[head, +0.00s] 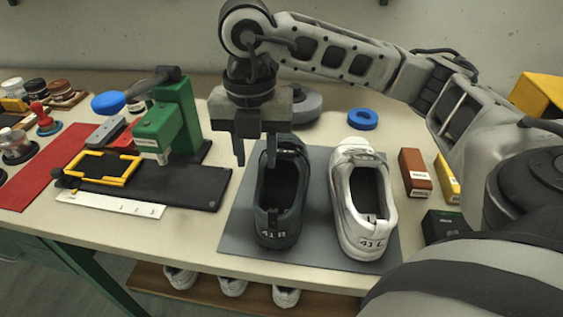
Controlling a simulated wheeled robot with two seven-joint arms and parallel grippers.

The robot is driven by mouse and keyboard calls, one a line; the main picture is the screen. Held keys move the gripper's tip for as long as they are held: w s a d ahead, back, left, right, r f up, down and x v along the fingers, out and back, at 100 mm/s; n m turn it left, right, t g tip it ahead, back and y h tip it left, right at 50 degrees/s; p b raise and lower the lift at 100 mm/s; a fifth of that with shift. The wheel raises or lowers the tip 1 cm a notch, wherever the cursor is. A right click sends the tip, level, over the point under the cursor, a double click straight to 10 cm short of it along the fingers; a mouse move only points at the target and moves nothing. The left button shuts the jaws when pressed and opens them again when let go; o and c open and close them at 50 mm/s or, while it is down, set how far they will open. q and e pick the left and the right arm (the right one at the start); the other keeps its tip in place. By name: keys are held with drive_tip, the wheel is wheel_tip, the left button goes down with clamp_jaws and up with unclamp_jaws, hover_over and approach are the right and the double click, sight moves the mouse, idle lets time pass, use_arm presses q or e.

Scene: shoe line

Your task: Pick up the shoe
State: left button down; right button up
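A dark shoe (279,222) marked "41 R" stands upright on a grey mat (318,250), heel toward me. A white shoe (366,234) marked "41 L" stands upright to its right, a small gap apart. My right gripper (255,164) hangs over the toe-side end of the dark shoe, fingers pointing down and spread apart. One finger is left of the shoe; the other overlaps its tongue and laces, partly hiding them. I cannot tell whether that finger touches the shoe. Nothing shows gripped between the fingers. My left gripper is not in view.
A green press (175,118) stands on a dark base left of the mat. Small boxes, one red-brown (415,173), line the right side. A blue ring (363,119) and a grey round object (303,107) lie behind. More shoes sit on a shelf (212,292) below.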

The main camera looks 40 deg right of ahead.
sight(256, 178)
drive_tip(key=f, duration=0.5)
drive_tip(key=f+p, duration=0.1)
drive_tip(key=f, duration=0.1)
drive_tip(key=shift+s+a+f, duration=0.15)
drive_tip(key=shift+a+f, duration=0.1)
clamp_jaws()
